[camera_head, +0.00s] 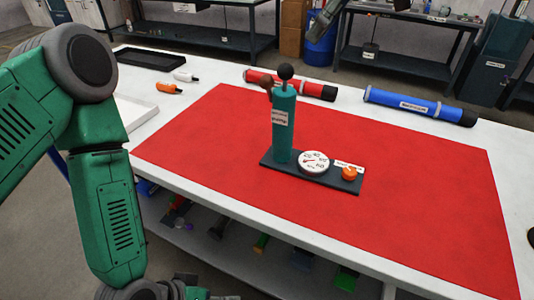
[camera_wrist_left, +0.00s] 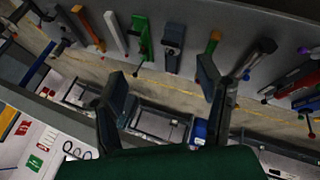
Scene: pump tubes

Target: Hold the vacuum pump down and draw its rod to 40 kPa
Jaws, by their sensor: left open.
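The vacuum pump is a teal upright cylinder (camera_head: 284,135) with a black ball knob (camera_head: 285,71) on its rod at the top and a brown side fitting. It stands on a dark base plate (camera_head: 330,184) on the red mat. A round white gauge (camera_head: 314,161) and an orange knob (camera_head: 349,173) sit on the same plate. The gauge reading is too small to tell. My left gripper (camera_wrist_left: 163,75) is open and empty in the left wrist view, away from the pump.
The red mat (camera_head: 220,150) covers most of the white table, clear around the pump. A red tube (camera_head: 300,85) and a blue tube (camera_head: 415,105) lie behind it. A black tray (camera_head: 150,58) is at back left.

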